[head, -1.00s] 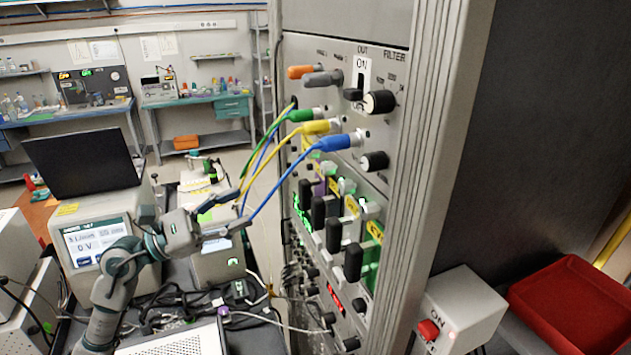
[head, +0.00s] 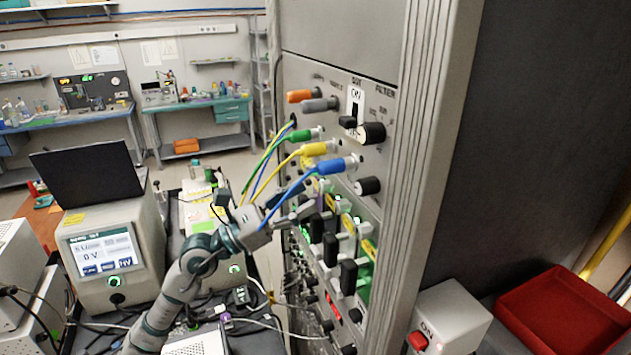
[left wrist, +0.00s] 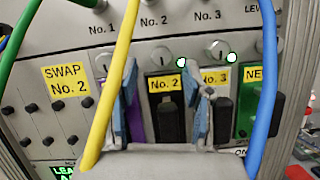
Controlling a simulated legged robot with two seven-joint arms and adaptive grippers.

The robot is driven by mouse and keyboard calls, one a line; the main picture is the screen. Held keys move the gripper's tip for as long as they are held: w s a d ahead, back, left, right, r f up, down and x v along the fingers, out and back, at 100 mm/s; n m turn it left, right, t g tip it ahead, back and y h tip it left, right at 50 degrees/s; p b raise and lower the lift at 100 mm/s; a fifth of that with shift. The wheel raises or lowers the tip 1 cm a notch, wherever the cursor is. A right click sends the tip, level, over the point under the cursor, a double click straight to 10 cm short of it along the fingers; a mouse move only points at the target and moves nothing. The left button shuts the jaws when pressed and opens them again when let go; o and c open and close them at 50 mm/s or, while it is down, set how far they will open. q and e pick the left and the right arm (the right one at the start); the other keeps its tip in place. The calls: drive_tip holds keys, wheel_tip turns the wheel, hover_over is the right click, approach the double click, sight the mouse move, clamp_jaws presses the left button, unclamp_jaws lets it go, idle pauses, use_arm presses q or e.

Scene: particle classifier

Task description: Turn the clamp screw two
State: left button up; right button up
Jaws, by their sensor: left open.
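Clamp screw two (left wrist: 162,57) is a round silver slotted screw under the panel marking No. 2, in the middle of the left wrist view. Similar screws under No. 1 (left wrist: 105,63) and No. 3 (left wrist: 218,50) flank it. My left gripper (left wrist: 168,88) is open in front of the panel, its blue-grey fingers on either side of the yellow No. 2 label (left wrist: 165,83), with screw two showing above and between them. I cannot tell the remaining distance. In the head view my left gripper (head: 291,214) is beside the rack front. My right gripper is not seen.
Blue (head: 337,166), yellow (head: 313,149) and green (head: 301,136) plugs trail cables past my left gripper. In the left wrist view the yellow cable (left wrist: 118,60) and blue cable (left wrist: 267,100) hang close to it. Black handles (head: 330,249) stick out below.

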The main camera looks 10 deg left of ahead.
sight(320, 187)
use_arm(q)
drive_tip(key=shift+p+x, duration=0.35)
drive_tip(key=shift+x, duration=1.55)
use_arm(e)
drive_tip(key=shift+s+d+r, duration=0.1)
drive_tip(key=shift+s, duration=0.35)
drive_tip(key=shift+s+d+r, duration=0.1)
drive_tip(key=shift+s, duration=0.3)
use_arm(q)
clamp_jaws()
drive_tip(key=n+p, duration=0.1)
drive_tip(key=p, duration=0.2)
drive_tip(key=n+t+y+p, duration=0.1)
drive_tip(key=n+p, duration=0.1)
drive_tip(key=p, duration=0.2)
drive_tip(key=shift+r+t, duration=0.3)
drive_tip(key=shift+r, duration=0.05)
drive_tip(key=shift+s+f+n+p, duration=0.1)
drive_tip(key=shift+f+n+p, duration=0.05)
drive_tip(key=shift+n+p, duration=0.45)
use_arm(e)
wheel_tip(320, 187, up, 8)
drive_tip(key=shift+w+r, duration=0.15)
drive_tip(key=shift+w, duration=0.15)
use_arm(q)
drive_tip(key=shift+f, duration=0.1)
